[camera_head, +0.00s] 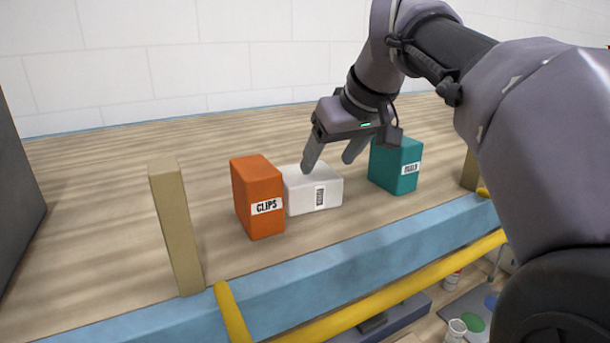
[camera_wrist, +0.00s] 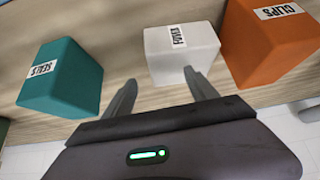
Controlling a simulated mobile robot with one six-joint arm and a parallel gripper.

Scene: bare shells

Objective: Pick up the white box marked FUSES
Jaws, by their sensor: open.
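The white box marked FUSES (camera_head: 314,190) lies on the wooden shelf top between an orange box and a teal box. In the wrist view the white box (camera_wrist: 181,52) shows its label at the upper left, ahead of the fingertips. My gripper (camera_head: 332,166) is open and empty, above and behind the white box in the head view. In the wrist view my gripper (camera_wrist: 160,78) has one finger pointing at the white box and the other finger over bare wood between the white and teal boxes. I cannot tell whether a finger touches the box.
The orange CLIPS box (camera_head: 258,197) stands close beside the white box on the left. The teal SEALS box (camera_head: 396,165) stands to the right with a gap. A wooden post (camera_head: 176,228) rises at the front left. A yellow rail (camera_head: 390,290) runs along the blue front edge.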

